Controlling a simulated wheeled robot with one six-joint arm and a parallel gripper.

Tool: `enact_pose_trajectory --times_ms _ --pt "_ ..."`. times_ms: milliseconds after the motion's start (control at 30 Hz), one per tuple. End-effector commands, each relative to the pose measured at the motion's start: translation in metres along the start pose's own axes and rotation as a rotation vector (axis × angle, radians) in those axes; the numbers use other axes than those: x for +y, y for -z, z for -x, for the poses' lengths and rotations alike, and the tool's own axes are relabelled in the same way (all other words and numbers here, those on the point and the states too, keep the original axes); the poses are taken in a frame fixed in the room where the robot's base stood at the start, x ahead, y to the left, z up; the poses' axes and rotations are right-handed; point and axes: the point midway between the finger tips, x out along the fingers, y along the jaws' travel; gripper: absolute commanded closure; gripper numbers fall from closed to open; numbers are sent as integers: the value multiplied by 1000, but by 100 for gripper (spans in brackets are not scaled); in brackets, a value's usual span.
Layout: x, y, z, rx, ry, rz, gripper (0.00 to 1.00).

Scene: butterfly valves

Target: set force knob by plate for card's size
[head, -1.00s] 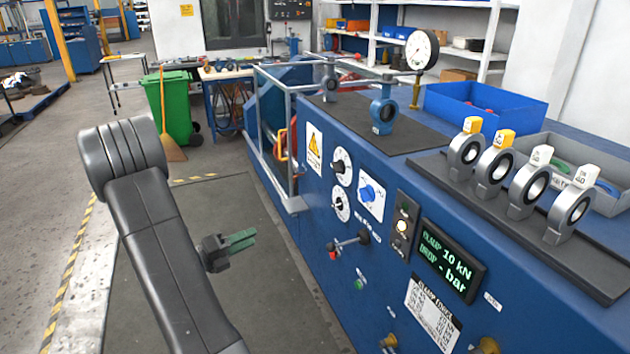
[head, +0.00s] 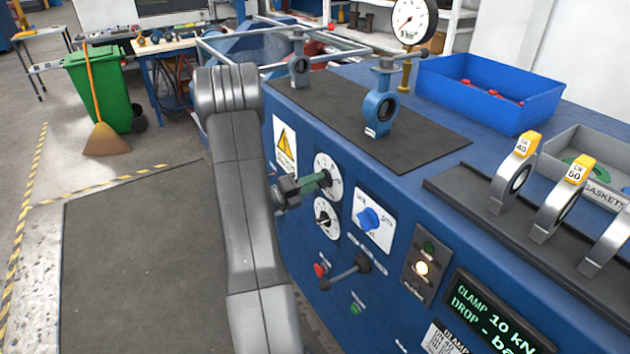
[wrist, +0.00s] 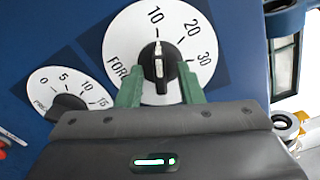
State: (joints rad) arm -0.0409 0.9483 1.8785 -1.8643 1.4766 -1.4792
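The force dial (wrist: 119,38) is a white disc marked 10, 20, 30, with a black knob (wrist: 158,68) whose white line points near 10. My gripper (wrist: 160,80) has green fingers standing apart on either side of the knob; I cannot tell whether they touch it. In the head view my gripper (head: 322,180) is at the force dial (head: 328,162) on the blue panel. The display (head: 486,314) reads clamp 10 kN. The clamp plate (head: 440,338) is mostly cut off below. Rings carry yellow cards, DN 40 (head: 525,146) and DN 50 (head: 577,170).
A second dial (wrist: 68,80), marked 0 to 15, sits beside the force dial. A blue knob (head: 368,218) and a black lever (head: 345,273) are nearby on the panel. A blue valve (head: 379,107) stands on the bench mat. Open floor lies left.

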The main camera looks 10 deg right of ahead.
Motion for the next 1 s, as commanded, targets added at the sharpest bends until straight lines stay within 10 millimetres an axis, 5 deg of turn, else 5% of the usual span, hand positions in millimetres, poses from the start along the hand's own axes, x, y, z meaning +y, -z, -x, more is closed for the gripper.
enact_pose_trajectory --times_ms 400,600,1000 --pt "0 0 -8 0 0 0 66" --pt "0 0 -7 0 0 0 100" --pt "2 1 -7 0 0 -55 100"
